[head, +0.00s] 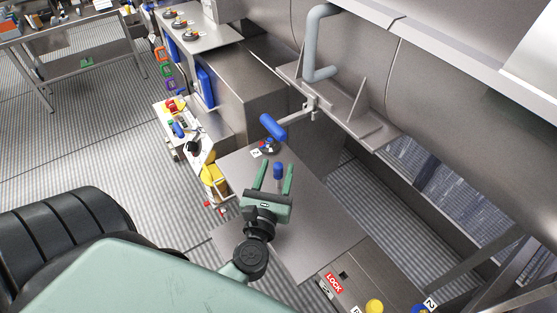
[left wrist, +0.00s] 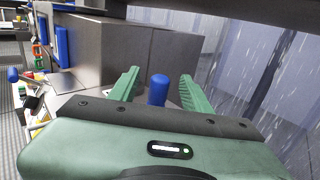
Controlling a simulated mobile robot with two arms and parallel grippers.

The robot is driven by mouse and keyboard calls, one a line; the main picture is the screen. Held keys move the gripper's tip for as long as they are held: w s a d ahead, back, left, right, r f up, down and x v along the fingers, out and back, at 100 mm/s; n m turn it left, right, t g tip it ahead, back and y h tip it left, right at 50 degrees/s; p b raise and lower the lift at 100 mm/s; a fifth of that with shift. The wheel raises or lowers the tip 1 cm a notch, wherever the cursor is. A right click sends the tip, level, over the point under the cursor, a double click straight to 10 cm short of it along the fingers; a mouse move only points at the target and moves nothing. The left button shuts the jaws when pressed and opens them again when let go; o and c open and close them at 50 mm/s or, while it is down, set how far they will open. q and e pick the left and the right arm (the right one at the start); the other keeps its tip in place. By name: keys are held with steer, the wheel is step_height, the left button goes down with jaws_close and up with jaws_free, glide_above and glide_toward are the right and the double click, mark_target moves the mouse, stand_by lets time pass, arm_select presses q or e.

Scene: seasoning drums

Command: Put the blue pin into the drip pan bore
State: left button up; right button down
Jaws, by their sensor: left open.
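The blue pin (head: 278,170) shows as a blue, round-topped cylinder with a thin grey part below it. My left gripper (head: 275,176) is open over the grey metal plate (head: 310,215), with its green fingers on either side of the pin. In the left wrist view the pin (left wrist: 158,89) appears between the open fingers (left wrist: 158,95), with gaps on both sides. Its lower end is hidden behind the gripper body there. I cannot make out the drip pan bore. My right gripper is not in view.
A blue-handled valve (head: 272,128) stands just beyond the fingers. Left of the plate are a yellow part (head: 214,178) and a panel with coloured knobs. A large steel drum (head: 455,110) is at right. A red LOCK label (head: 333,284) sits at the front. The plate's right side is clear.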

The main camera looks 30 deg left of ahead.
mark_target(279, 162)
arm_select(q)
steer(key=x, duration=0.1)
steer(key=p+x, duration=0.1)
steer(key=x, duration=0.1)
steer(key=shift+w+a+r, duration=0.1)
steer(key=shift+w+r, duration=0.15)
steer(key=shift+r, duration=0.1)
steer(key=shift+w+a+f, duration=0.2)
steer(key=shift+w+a, duration=0.05)
steer(key=shift+w, duration=0.4)
steer(key=c, duration=0.7)
jaws_close()
steer(key=shift+r, duration=0.1)
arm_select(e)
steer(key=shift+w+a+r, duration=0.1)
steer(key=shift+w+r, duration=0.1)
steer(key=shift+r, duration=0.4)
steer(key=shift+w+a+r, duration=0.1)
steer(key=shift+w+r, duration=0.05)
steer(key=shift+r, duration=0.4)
